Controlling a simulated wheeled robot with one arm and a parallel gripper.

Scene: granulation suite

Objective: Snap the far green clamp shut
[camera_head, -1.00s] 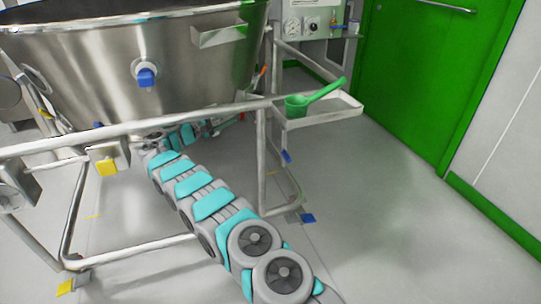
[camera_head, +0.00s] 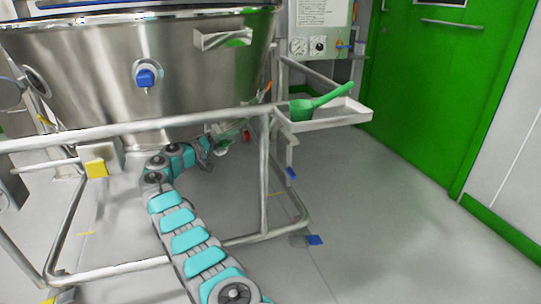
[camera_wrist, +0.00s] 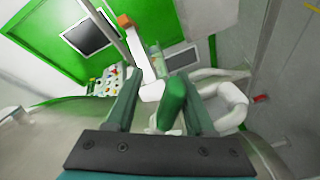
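A green clamp lever (camera_wrist: 172,104) shows in the wrist view between the two fingers of my gripper (camera_wrist: 158,84), closer to the right finger. I cannot tell whether it touches that finger. The fingers stand apart with a gap, so the gripper is open. White rounded pipework or clamp body (camera_wrist: 232,104) lies just behind and to the right of the lever. In the head view my arm reaches under the steel bowl (camera_head: 100,80), and its far end is small and partly hidden behind the frame rail. The clamp cannot be made out clearly there.
A steel rail (camera_head: 130,127) crosses in front of the bowl above my arm. A white tray (camera_head: 340,117) with a green scoop (camera_head: 318,103) juts out at right. A green door (camera_head: 425,90) stands at the back right.

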